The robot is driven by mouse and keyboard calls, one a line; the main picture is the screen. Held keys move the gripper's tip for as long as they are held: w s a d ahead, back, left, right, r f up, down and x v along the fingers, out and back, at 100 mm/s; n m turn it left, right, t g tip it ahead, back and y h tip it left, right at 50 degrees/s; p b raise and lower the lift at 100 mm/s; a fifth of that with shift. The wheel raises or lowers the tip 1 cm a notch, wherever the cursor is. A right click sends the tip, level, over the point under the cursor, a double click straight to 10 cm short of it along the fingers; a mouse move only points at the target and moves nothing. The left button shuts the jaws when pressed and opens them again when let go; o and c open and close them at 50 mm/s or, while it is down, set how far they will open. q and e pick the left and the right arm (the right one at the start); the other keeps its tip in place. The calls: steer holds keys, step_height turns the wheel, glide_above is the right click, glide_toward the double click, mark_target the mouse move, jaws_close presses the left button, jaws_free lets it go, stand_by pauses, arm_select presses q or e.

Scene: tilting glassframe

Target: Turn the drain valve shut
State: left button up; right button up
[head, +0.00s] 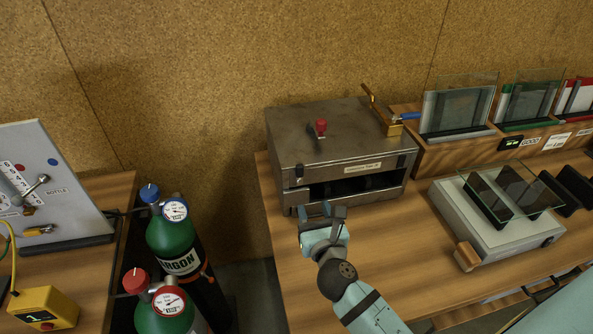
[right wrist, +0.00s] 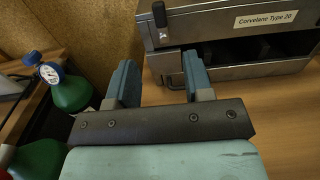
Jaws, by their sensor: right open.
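A metal box (head: 340,140) labelled "Corvelane Type 20" stands on the right bench, its front slot partly open. It has a red knob (head: 321,127) on top and a black-topped lever (right wrist: 160,14) at its front left corner. A thin metal loop (right wrist: 172,75) shows low on that corner in the right wrist view. No part is labelled as the drain valve, so I cannot tell which one it is. My right gripper (head: 325,213) is open and empty, in front of the box's lower left corner. In the right wrist view, its fingers (right wrist: 158,72) stand apart near the loop. My left gripper is out of view.
Green gas bottles (head: 170,240) with gauges stand in the gap left of the bench. A panel (head: 50,170) and a yellow box (head: 45,307) are on the left bench. A glass-topped device (head: 510,235) sits to the right. Bare wood lies in front of the box.

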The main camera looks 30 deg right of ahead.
mark_target(301, 172)
steer(key=p+x, duration=0.2)
steer(key=x, duration=0.9)
steer(key=shift+w, duration=0.15)
steer(key=shift+w+d, duration=0.15)
steer(key=shift+w, duration=0.45)
jaws_close()
